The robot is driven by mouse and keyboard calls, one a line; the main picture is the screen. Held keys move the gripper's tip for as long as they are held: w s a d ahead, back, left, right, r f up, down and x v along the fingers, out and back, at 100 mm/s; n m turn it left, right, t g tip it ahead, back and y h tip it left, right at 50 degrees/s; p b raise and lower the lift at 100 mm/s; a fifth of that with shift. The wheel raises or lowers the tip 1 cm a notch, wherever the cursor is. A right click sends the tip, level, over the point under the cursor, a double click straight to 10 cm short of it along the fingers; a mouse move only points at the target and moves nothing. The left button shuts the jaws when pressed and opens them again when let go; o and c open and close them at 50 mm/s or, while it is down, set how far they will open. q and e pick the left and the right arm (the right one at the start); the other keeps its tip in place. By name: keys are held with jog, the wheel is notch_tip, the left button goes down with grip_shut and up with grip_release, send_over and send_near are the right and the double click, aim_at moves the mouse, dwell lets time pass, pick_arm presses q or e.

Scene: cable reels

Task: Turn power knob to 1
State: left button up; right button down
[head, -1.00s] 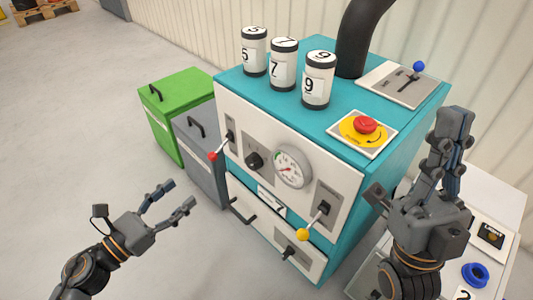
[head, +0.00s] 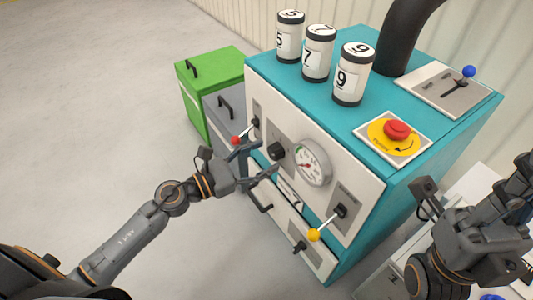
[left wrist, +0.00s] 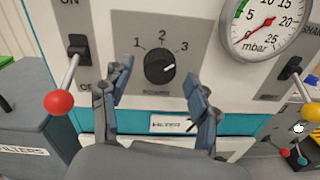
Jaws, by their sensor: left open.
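The black power knob (head: 277,151) is on the white front panel of the teal machine (head: 420,150). In the left wrist view the power knob (left wrist: 160,67) sits below the marks 1, 2 and 3, its white pointer line towards the 3 side. My left gripper (head: 258,160) is open and empty in front of the panel. In the left wrist view its fingers (left wrist: 158,78) stand on either side of the knob, apart from it in the picture; contact does not show. My right gripper (head: 510,185) is at the right edge, partly cut off, its finger gap unclear.
A red-tipped lever (head: 236,140) is left of the knob and a pressure gauge (head: 312,162) right of it. A yellow-tipped lever (head: 315,234) is lower right. Numbered canisters (head: 350,75) and a red emergency button (head: 396,131) are on top. Green (head: 212,75) and grey bins stand left.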

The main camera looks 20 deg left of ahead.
pick_arm(q)
jog(key=shift+x, duration=0.8)
jog(key=c, duration=1.2)
